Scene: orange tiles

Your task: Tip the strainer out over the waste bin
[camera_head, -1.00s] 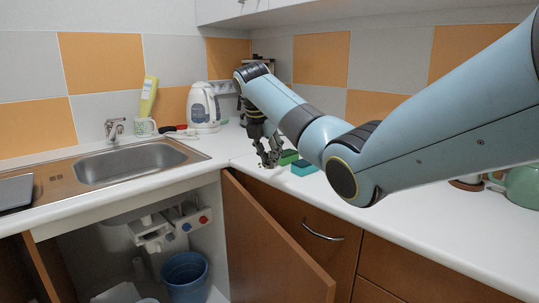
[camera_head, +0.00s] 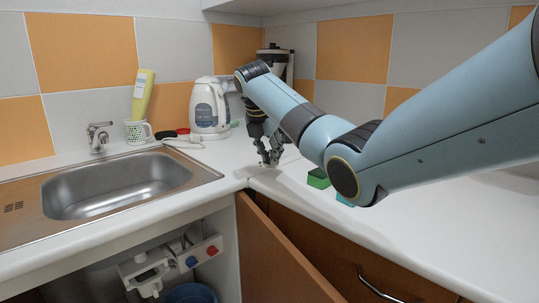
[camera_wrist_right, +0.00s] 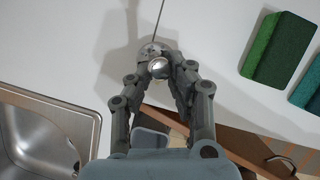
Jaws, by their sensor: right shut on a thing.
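My right gripper (camera_head: 270,158) points down just above the counter near the corner by the sink. In the right wrist view its fingers (camera_wrist_right: 160,72) are shut on a small shiny metal thing, which looks like the strainer (camera_wrist_right: 158,66). A thin rod runs up from it. In the head view the strainer is too small to make out. The blue waste bin (camera_head: 190,294) stands in the open cupboard under the sink, and only its upper part shows at the bottom edge. My left gripper is not in view.
The open cupboard door (camera_head: 280,260) sticks out below the counter. The sink (camera_head: 115,185) is at the left. A green sponge (camera_head: 318,179) and a teal sponge (camera_head: 345,200) lie beside my right arm. A kettle (camera_head: 209,108) and a mug (camera_head: 137,132) stand at the back.

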